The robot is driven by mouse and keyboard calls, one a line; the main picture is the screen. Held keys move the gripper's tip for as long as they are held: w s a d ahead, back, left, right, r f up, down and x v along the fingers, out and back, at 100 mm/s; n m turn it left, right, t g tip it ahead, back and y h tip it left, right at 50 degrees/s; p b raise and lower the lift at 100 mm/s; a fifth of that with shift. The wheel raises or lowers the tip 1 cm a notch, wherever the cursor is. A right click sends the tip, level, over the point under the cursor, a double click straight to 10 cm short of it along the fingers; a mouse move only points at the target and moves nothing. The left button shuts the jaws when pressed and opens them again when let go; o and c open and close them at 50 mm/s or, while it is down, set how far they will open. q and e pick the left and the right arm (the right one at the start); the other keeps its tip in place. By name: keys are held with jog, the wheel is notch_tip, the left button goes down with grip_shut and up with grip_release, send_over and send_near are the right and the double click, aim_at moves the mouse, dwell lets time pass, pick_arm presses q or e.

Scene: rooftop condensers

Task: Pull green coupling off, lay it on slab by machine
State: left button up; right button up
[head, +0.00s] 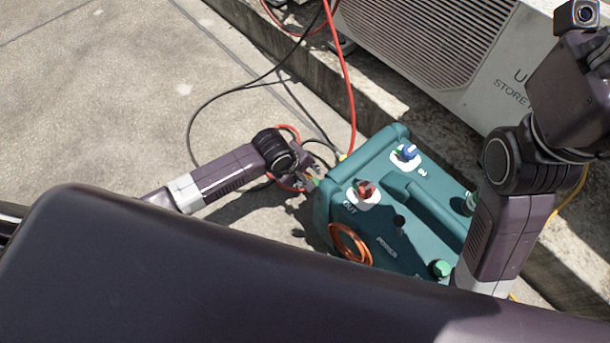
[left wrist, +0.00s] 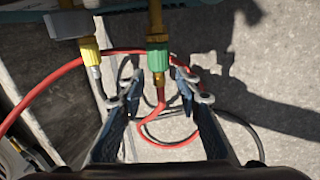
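The green coupling (left wrist: 158,57) sits on a brass fitting at the side of the teal machine (head: 440,222). The red hose (left wrist: 162,96) runs down from it. My left gripper (left wrist: 160,82) is open, with one finger on each side of the coupling and a visible gap to each. In the head view the left gripper (head: 308,180) is at the machine's left side and largely hides the coupling. The concrete slab (head: 110,85) lies left of the machine. My right arm rises at the right; its fingers are out of the picture.
A yellow coupling (left wrist: 90,52) with its own hose is left of the green one. Red and black hoses loop over the slab around my left gripper. A condenser unit (head: 440,50) stands on a concrete curb behind. The slab at upper left is clear.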

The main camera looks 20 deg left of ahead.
pick_arm(q)
jog(key=shift+f, duration=0.1)
jog(key=shift+c, duration=0.2)
grip_shut()
dwell(0.5)
